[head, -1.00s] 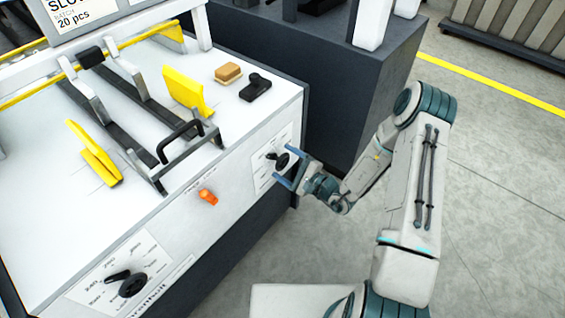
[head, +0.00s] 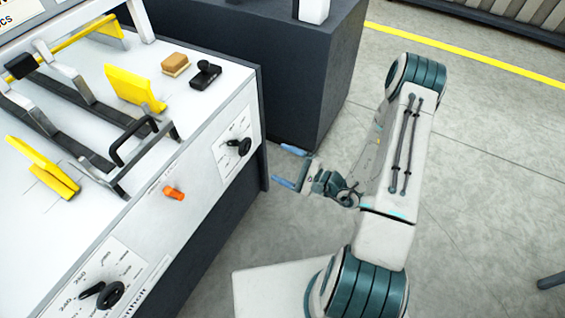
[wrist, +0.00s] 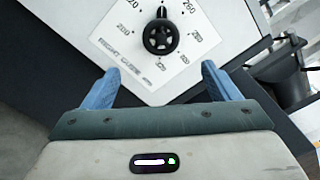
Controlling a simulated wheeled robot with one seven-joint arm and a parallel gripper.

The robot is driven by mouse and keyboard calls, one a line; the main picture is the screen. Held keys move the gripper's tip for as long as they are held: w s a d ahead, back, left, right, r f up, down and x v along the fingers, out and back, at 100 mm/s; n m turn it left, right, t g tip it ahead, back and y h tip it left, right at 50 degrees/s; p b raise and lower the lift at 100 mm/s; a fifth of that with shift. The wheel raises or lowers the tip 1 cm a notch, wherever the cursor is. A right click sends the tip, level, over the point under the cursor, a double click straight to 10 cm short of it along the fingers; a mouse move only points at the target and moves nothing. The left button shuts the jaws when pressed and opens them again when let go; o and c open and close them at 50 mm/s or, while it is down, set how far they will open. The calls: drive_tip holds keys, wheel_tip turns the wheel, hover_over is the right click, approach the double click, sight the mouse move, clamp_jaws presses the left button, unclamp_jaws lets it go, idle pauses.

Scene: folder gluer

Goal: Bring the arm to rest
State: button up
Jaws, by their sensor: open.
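My gripper (head: 286,167) is open and empty. In the head view it is off to the right of the machine's front panel, apart from it, above the floor. In the wrist view my gripper (wrist: 158,90) shows two blue fingers spread wide, with nothing between them. Beyond them is the black right dial (wrist: 160,37) on its white scale plate. The same right dial (head: 240,146) shows in the head view at the right end of the front panel. My arm is folded, with its elbow raised.
The machine's white table (head: 95,150) carries yellow guides (head: 134,90), a tan block (head: 176,64) and a black device (head: 205,75). An orange knob (head: 174,193) and a left dial (head: 108,294) are on the front panel. A dark cabinet (head: 305,75) stands behind.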

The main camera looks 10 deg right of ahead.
drive_tip(key=s+a+r+n+g+h+p, duration=0.1)
drive_tip(key=s+a+r+n+g+p, duration=0.1)
drive_tip(key=s+r+n+g, duration=0.4)
drive_tip(key=s+a+r+n+g+h+p, duration=0.1)
drive_tip(key=s+r+n+g+p, duration=0.15)
drive_tip(key=r, duration=0.45)
drive_tip(key=s+a+r+n+g+h+p, duration=0.1)
drive_tip(key=s+a+r+n+g, duration=0.15)
drive_tip(key=r+g, duration=0.35)
drive_tip(key=s+d+r+n+t+h+p, duration=0.2)
drive_tip(key=d+r+h, duration=0.3)
drive_tip(key=r, duration=0.4)
drive_tip(key=s+d+r+n+t+h+p, duration=0.1)
drive_tip(key=s+d+r+t+h+p, duration=0.2)
drive_tip(key=r, duration=0.5)
drive_tip(key=s+d+t+h, duration=0.1)
drive_tip(key=d+h, duration=0.1)
drive_tip(key=h, duration=0.1)
drive_tip(key=shift+d+r+n+p, duration=0.2)
drive_tip(key=shift+r+n+p, duration=0.1)
drive_tip(key=shift+r+n, duration=0.1)
